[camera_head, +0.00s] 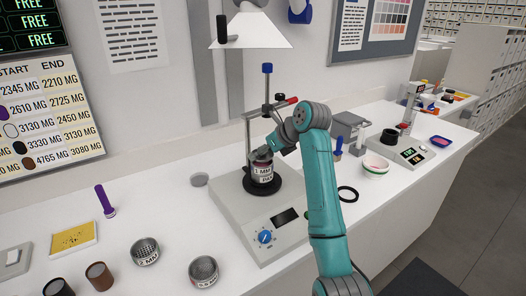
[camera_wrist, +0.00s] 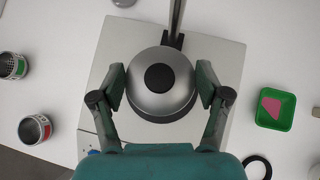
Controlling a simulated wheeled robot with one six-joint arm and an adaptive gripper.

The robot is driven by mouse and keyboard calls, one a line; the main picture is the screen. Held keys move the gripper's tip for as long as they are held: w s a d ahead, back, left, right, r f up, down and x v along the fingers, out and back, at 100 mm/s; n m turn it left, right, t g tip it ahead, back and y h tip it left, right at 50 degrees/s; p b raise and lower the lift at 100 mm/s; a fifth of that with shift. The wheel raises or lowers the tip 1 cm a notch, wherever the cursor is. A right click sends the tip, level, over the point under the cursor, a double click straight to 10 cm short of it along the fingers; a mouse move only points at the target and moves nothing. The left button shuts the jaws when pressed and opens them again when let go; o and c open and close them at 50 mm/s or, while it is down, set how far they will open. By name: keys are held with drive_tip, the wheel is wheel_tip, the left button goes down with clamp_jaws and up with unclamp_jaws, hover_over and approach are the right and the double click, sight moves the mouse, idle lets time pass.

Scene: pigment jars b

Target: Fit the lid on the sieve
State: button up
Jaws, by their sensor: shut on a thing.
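The lid (camera_wrist: 159,102) is a silver dome with a black knob, seen from above in the wrist view. My gripper (camera_wrist: 160,88) is shut on it, one finger on each side; it also shows in the head view (camera_head: 268,150). A sieve labelled 1 MM (camera_head: 262,171) sits on a pan on the black plate of the shaker (camera_head: 240,215). My gripper is at the top of this stack. The lid hides the sieve in the wrist view, and I cannot tell whether the lid touches its rim.
The shaker's upright post (camera_head: 249,137) stands close behind the stack, with a clamp arm above. Loose sieves stand front left, one marked 2 MM (camera_head: 145,252), another nearby (camera_head: 203,271).

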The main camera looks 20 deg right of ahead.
drive_tip(key=shift+f, duration=0.95)
drive_tip(key=o, duration=1.2)
drive_tip(key=shift+c, duration=0.2)
drive_tip(key=v, duration=1.2)
